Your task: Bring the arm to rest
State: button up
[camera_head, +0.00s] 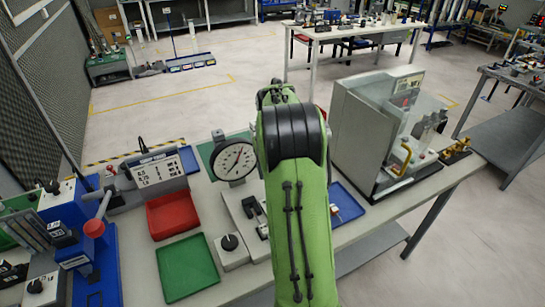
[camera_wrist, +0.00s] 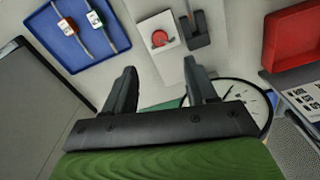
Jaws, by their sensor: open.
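My green arm (camera_head: 298,215) reaches forward over the workbench (camera_head: 215,210) in the head view and hides part of the bench behind it. My gripper itself is hidden there. In the wrist view my gripper (camera_wrist: 160,85) has its two dark fingers well apart, with nothing between them. It is above the bench, with a white block bearing a red knob (camera_wrist: 160,39) beyond the fingertips. A round dial gauge (camera_wrist: 245,98) lies partly behind the right finger.
A blue tray (camera_wrist: 62,42) holds two tagged items. A red tray (camera_head: 172,214), a green tray (camera_head: 187,267) and a blue press (camera_head: 97,255) stand left of my arm. A grey machine (camera_head: 365,130) stands close on the right. Open floor (camera_head: 200,100) lies beyond the bench.

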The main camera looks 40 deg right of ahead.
notch_tip(320, 180, up, 4)
jog(key=shift+f, duration=0.15)
dwell(0.4)
